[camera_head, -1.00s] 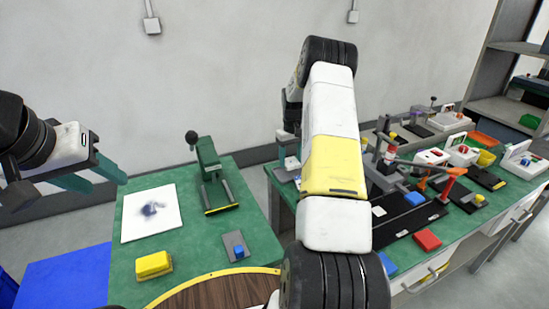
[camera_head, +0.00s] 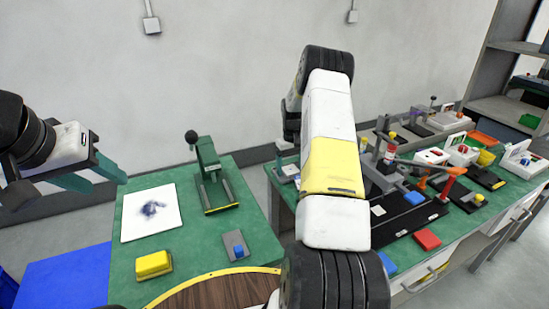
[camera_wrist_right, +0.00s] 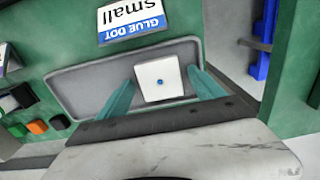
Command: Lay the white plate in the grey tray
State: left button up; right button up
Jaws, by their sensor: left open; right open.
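In the right wrist view a white square plate (camera_wrist_right: 158,78) with a small blue dot lies within the outline of the grey tray (camera_wrist_right: 85,78), turned slightly against the tray's sides. My right gripper (camera_wrist_right: 162,77) is open, with one teal finger on each side of the plate; I cannot tell whether either finger touches it. In the head view my right arm hides that gripper and the plate. My left gripper (camera_head: 107,184) is open and empty at the left, above the floor beside the left green table.
The left green table (camera_head: 190,245) holds a smudged white sheet (camera_head: 150,212), a green press (camera_head: 210,175) and a yellow block (camera_head: 154,264). A glue dot label (camera_wrist_right: 133,20) lies beside the tray. The right bench is crowded with fixtures and a red block (camera_head: 427,239).

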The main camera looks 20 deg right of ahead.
jog(key=shift+r, duration=0.1)
notch_tip(320, 180, up, 12)
notch_tip(320, 180, up, 11)
jog(key=t, duration=0.1)
send_over(290, 169)
jog(key=s+a, duration=0.4)
jog(key=a, duration=0.1)
jog(key=s+a+r+t, duration=0.2)
jog(key=s+a+r, duration=0.5)
jog(key=s+r, duration=0.2)
jog(key=s+a+t, duration=0.1)
jog(key=s+a, duration=0.2)
jog(key=s, duration=0.4)
jog(key=s+a+r+t+y, duration=0.1)
jog(key=s+a, duration=0.2)
jog(key=s, duration=0.5)
jog(key=s+a+t+y, duration=0.1)
jog(key=s+a, duration=0.2)
jog(key=s, duration=0.4)
jog(key=shift+s+a+r, duration=0.15)
jog(key=shift+a, duration=0.15)
